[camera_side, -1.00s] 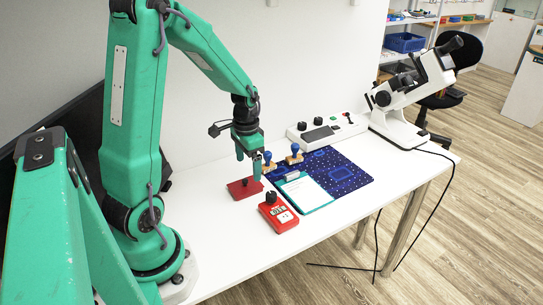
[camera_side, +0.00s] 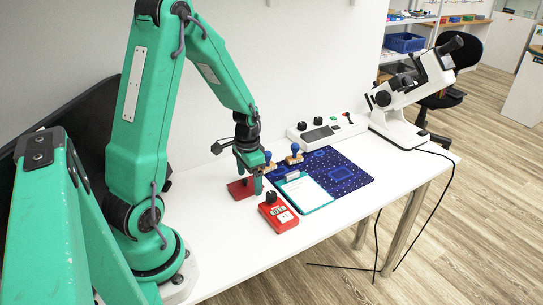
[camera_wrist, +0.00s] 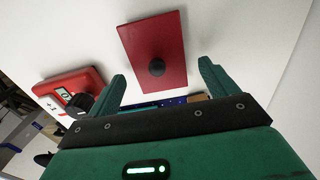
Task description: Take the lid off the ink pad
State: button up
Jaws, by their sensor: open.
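The ink pad is a flat red rectangle on the white table, under my gripper in the side view. Its red lid (camera_wrist: 152,38) with a round black knob (camera_wrist: 157,67) shows from above in the wrist view. The lid also shows in the side view (camera_side: 240,189), partly hidden by my gripper. My gripper (camera_side: 251,177) is low over the pad, its green fingers apart. In the wrist view my gripper (camera_wrist: 162,78) is open and empty, with the knob between the lines of the two fingers. I cannot tell whether the fingertips touch the lid.
A red meter (camera_side: 279,215) with a black knob stands close to the pad's front right. A blue patterned mat (camera_side: 350,178) holds a white-and-teal clipboard (camera_side: 305,192) and wooden stamps with blue handles (camera_side: 296,150). A white control box (camera_side: 325,132) and a microscope (camera_side: 410,95) stand behind. The front left table is clear.

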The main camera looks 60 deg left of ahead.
aim_at(251, 185)
jog(key=c, duration=1.1)
jog(key=shift+o, duration=0.2)
jog(key=shift+r, duration=0.1)
jog(key=shift+r, duration=0.75)
jog(key=r, duration=0.3)
jog(key=shift+d, duration=0.4)
jog(key=d+r, duration=0.6)
jog(key=d, duration=0.4)
jog(key=shift+s+d+r, duration=0.2)
jog(key=shift+s+d, duration=0.1)
jog(key=shift+d, duration=0.1)
